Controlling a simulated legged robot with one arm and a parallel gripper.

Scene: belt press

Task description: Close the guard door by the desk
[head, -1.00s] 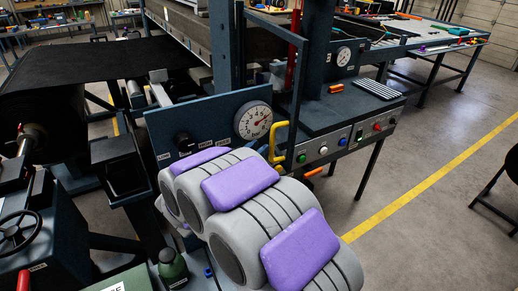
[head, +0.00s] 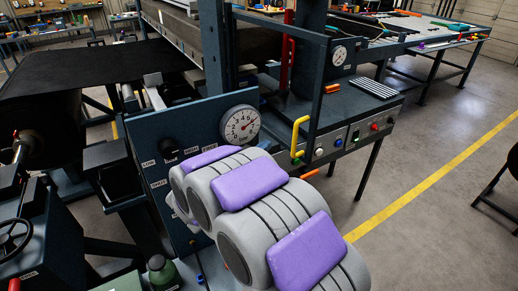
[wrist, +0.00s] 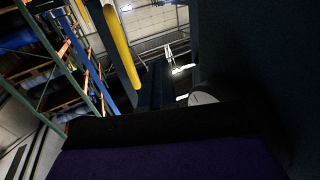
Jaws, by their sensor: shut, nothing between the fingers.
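The guard door is a dark blue open frame with a top bar and an upright (head: 317,95), standing in front of the desk (head: 360,112). Its yellow handle (head: 298,136) is on the upright. The handle also shows in the wrist view (wrist: 122,48), at the upper left, apart from my gripper. My gripper (wrist: 165,125) shows as a dark purple and black shape along the bottom of the wrist view, shut and empty. In the head view my grey and purple arm hides its fingertips, below and left of the handle. I cannot tell how wide the door's gap is.
A blue panel with a dial gauge (head: 240,125) and a black knob stands left of my arm. Buttons line the desk's front.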

